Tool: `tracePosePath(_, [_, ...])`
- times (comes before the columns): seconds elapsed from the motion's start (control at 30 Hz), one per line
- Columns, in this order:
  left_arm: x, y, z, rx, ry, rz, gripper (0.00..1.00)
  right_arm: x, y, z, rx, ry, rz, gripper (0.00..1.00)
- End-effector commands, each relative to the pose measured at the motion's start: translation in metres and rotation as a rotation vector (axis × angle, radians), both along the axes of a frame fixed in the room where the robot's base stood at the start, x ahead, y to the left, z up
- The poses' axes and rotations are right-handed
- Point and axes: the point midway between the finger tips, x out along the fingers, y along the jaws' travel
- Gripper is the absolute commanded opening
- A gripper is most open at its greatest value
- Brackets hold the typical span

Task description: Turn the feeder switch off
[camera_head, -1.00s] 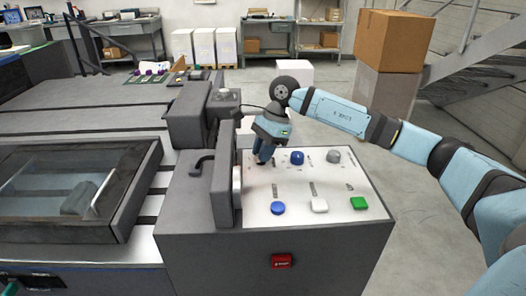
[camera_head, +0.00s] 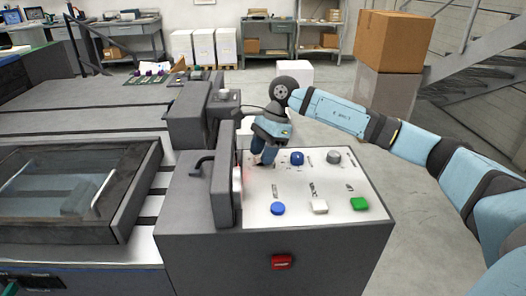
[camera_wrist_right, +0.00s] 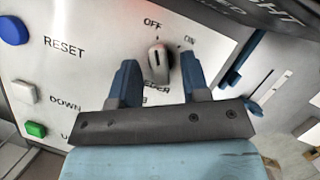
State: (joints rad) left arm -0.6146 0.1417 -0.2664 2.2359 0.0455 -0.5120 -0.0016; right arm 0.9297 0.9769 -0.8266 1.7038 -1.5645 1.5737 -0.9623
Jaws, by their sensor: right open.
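The feeder switch (camera_wrist_right: 158,66) is a grey rotary knob on the white panel (camera_head: 310,190), labelled FEEDER, with OFF and ON printed above it. Its dark mark points up toward OFF in the right wrist view. My right gripper (camera_wrist_right: 160,78) is open, with one blue finger on each side of the knob. I cannot tell whether either finger touches it. In the head view my right gripper (camera_head: 264,157) reaches down to the panel's far left corner and hides the switch. My left gripper is not in view.
A blue button (camera_head: 297,158) and a grey knob (camera_head: 334,157) are right of the gripper. A blue button (camera_head: 278,208), white button (camera_head: 319,206) and green button (camera_head: 358,203) line the near edge. A dark upright housing (camera_head: 224,175) stands close on the left.

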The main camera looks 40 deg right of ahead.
Motion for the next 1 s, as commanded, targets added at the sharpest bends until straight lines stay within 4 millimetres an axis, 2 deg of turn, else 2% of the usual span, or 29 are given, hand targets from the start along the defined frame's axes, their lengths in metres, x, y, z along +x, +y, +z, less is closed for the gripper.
tracePosePath(0.17, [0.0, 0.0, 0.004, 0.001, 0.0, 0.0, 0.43, 0.001, -0.007, 0.019, 0.0, -0.004, -0.002, 0.43])
tracePosePath(0.6, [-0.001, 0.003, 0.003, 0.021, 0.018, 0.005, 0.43, 0.0, -0.043, 0.106, 0.0, -0.004, -0.002, 0.43])
tracePosePath(0.8, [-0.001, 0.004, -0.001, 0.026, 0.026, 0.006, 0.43, 0.0, -0.051, 0.125, 0.0, -0.002, 0.0, 0.43])
tracePosePath(1.0, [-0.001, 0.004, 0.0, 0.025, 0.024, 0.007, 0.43, -0.001, -0.053, 0.128, 0.0, -0.001, 0.0, 0.43])
